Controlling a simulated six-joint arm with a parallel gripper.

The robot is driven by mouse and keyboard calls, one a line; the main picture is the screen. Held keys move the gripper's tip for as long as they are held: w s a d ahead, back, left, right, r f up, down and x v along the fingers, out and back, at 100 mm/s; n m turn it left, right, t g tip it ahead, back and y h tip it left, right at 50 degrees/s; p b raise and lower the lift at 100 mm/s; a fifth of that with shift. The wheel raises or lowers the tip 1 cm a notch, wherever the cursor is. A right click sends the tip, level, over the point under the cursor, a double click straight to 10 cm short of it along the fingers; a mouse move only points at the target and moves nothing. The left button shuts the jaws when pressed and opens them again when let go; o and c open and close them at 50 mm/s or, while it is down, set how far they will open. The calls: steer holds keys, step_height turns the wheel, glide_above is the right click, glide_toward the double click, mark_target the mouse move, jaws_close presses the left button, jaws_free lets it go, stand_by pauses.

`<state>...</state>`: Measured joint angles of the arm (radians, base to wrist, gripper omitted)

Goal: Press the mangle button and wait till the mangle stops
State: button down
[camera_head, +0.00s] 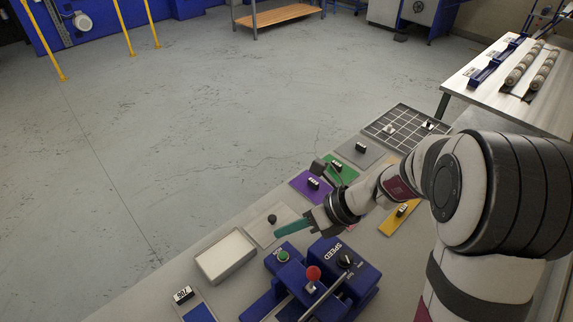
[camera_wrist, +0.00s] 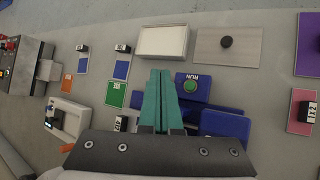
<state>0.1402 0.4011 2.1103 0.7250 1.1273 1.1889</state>
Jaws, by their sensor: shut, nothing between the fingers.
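The blue mangle (camera_head: 338,285) stands on the table at the bottom of the head view. It has a green button (camera_head: 283,255) on a block at its left, a black SPEED dial (camera_head: 346,260) and a red ball knob (camera_head: 313,273). The wrist view shows the green button (camera_wrist: 190,86) marked RUN, right of my fingertips. My gripper (camera_head: 277,234) has teal fingers, shut with nothing between them. In the head view the tips are just above and left of the button in the picture; they look apart from it. The rollers cannot be made out clearly.
A white tray (camera_head: 213,267) and a grey plate with a black knob (camera_head: 257,233) lie beside the mangle. Purple (camera_head: 303,190) and green (camera_head: 347,172) cards and a black grid board (camera_head: 377,128) lie farther along the table. The floor at left is clear.

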steer(key=shift+w+f+m, duration=0.5)
steer(key=shift+w+m, duration=0.1)
steer(key=shift+m, duration=0.1)
glide_above(288, 259)
steer(key=shift+f, duration=4.4)
steer(key=shift+f, duration=0.15)
steer(key=shift+f, duration=0.25)
